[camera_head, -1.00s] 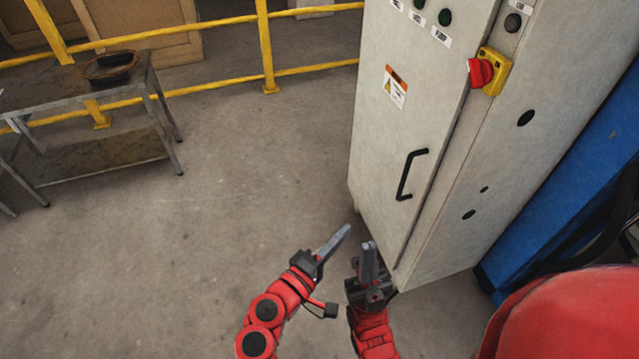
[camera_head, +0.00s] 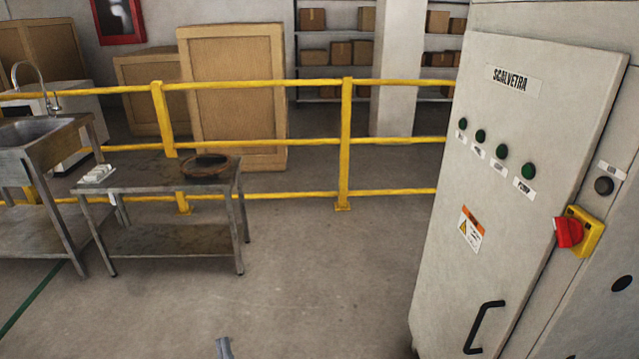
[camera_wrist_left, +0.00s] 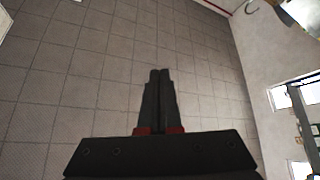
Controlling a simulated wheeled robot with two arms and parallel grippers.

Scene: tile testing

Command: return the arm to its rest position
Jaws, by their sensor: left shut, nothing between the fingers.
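My left gripper shows only as a grey fingertip (camera_head: 224,347) at the bottom edge of the head view, left of the cabinet and over the floor. In the left wrist view, the two dark fingers (camera_wrist_left: 159,95) lie together, shut, with nothing between them. Behind them is a tiled surface and, at the right, a pale wall with bright windows. The rest of my left arm is outside the head view. My right gripper is not in view.
A grey cabinet (camera_head: 478,180) with a red rotary switch (camera_head: 568,232) and black handle (camera_head: 484,327) stands at the right. A metal table (camera_head: 140,178) with a round dish (camera_head: 210,166) and a sink (camera_head: 40,132) are at the left. A yellow railing (camera_head: 345,150) runs behind. The middle floor is clear.

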